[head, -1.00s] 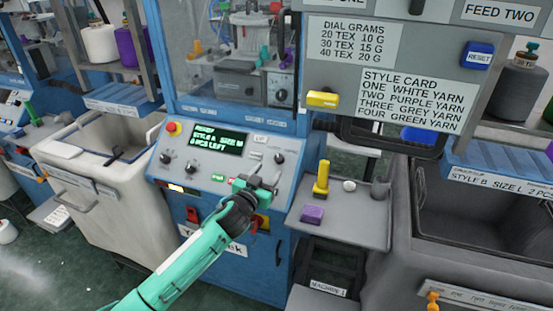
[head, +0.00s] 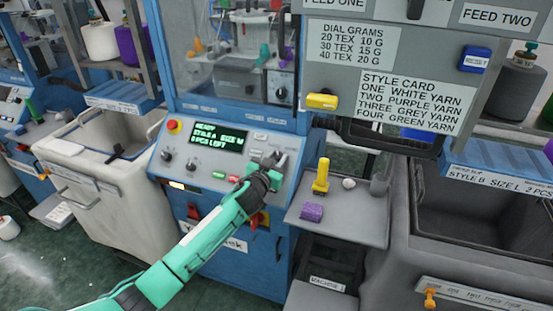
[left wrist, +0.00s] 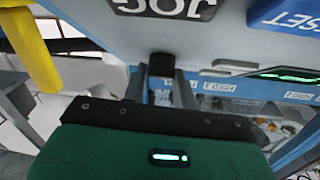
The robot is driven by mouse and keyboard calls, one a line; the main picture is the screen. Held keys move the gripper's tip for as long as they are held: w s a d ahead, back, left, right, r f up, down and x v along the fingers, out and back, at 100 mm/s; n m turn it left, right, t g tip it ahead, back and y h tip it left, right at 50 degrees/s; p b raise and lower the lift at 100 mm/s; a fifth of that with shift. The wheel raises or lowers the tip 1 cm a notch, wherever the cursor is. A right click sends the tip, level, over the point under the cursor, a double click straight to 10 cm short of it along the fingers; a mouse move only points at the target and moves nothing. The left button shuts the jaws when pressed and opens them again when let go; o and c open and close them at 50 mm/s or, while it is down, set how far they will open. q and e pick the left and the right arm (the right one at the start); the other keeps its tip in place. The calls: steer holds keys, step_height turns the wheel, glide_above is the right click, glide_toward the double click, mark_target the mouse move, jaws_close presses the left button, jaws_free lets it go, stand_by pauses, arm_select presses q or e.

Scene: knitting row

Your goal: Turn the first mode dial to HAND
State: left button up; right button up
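The first machine's control panel (head: 222,170) stands in the middle of the head view, with a lit display (head: 219,137) and several dark knobs, two (head: 178,162) of them at its left. My left gripper (head: 271,158) is at the panel's upper right and hides what is behind it there. In the left wrist view, the left gripper (left wrist: 163,88) has its fingers apart. A dark block-like knob (left wrist: 162,65) shows between and just beyond the fingertips; contact is unclear. I cannot read a HAND mark. My right gripper is not in view.
A grey side tray (head: 340,222) with a yellow post (head: 321,177) and a purple block (head: 312,212) is right of the panel. A pale bin (head: 110,180) stands at left. An inverted JOG label (left wrist: 165,8) lies close above the fingers in the wrist view.

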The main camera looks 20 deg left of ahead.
arm_select(q)
steer(key=c, duration=0.4)
steer(key=shift+a+r+m+h+p, duration=0.2)
steer(key=shift+m+h+p, duration=0.6)
steer(key=shift+m+p, duration=0.25)
steer(key=m+g+h+p, duration=0.1)
steer(key=m+p, duration=0.1)
steer(key=m+g+h+p, duration=0.1)
steer(key=m+h+p, duration=0.1)
steer(key=m+g+h+p, duration=0.1)
steer(key=m+h+p, duration=0.1)
steer(key=shift+w+a+r+m+g, duration=0.2)
steer(key=shift+a+r+m+g, duration=0.05)
steer(key=shift+a+m+g, duration=0.1)
steer(key=m+g+h+p, duration=0.1)
steer(key=m+g, duration=0.1)
steer(key=m, duration=0.1)
steer(key=shift+w+f+p, duration=0.1)
steer(key=shift+p, duration=0.25)
steer(key=shift+f+m+g+h+p, duration=0.1)
steer(key=shift+m+g+h+p, duration=0.55)
steer(key=shift+m+g, duration=0.95)
steer(key=shift+h, duration=0.25)
steer(key=o, duration=1)
steer(key=shift+c, duration=0.2)
